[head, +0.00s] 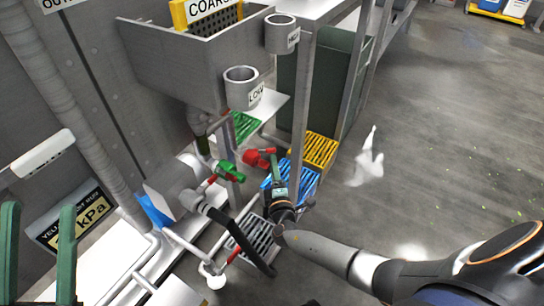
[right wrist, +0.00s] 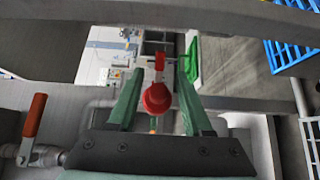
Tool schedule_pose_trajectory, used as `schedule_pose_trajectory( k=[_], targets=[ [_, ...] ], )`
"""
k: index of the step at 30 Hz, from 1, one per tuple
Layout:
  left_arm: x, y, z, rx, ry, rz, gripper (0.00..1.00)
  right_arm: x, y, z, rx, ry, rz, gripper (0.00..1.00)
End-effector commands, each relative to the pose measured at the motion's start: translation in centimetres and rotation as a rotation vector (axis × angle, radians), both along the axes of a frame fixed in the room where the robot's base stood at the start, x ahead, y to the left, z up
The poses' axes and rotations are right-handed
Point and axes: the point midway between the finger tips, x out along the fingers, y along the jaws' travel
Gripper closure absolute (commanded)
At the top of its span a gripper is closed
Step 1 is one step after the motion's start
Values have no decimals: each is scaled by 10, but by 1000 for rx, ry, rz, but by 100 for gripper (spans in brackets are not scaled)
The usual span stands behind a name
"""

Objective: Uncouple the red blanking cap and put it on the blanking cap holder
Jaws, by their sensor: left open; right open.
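The red blanking cap (head: 252,157) shows in the head view below the sink, just left of my right gripper (head: 277,168). In the right wrist view the red cap (right wrist: 157,97) appears between the two green fingers of my right gripper (right wrist: 157,85), with a gap on each side. That gripper is open; whether the cap lies at fingertip depth is unclear. The cap's coupling is not clearly visible. My left gripper (head: 38,225) is open and empty at the lower left of the head view. I cannot identify the blanking cap holder.
A grey sink (head: 165,65) stands above, with two grey cups (head: 241,88) (head: 282,35) on its side. A green fitting (head: 228,171) and pipes crowd the left. Yellow (head: 320,150) and blue (head: 308,182) grates lie behind my right gripper. Floor on the right is open.

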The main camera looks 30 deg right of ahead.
Motion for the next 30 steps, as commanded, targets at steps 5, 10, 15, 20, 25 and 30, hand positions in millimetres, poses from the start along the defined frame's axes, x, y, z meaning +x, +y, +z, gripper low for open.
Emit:
schedule_pose_trajectory(
  k=[5,10,15,20,25,30],
  targets=[
    [1,-2,-17,10,6,2,50,33,-12,-3,-1,-1,-1,50],
    [1,-4,-24,14,7,4,50,51,-19,-2,-1,0,0,50],
    [1,-3,-25,6,10,8,50,58,-21,-1,-2,1,0,50],
    [1,-3,-24,5,10,10,50,58,-21,0,-2,2,0,50],
    [1,-3,-25,5,10,10,50,58,-21,0,-2,2,1,61],
    [1,-3,-25,6,11,10,50,57,-21,0,-2,2,1,80]
  ],
)
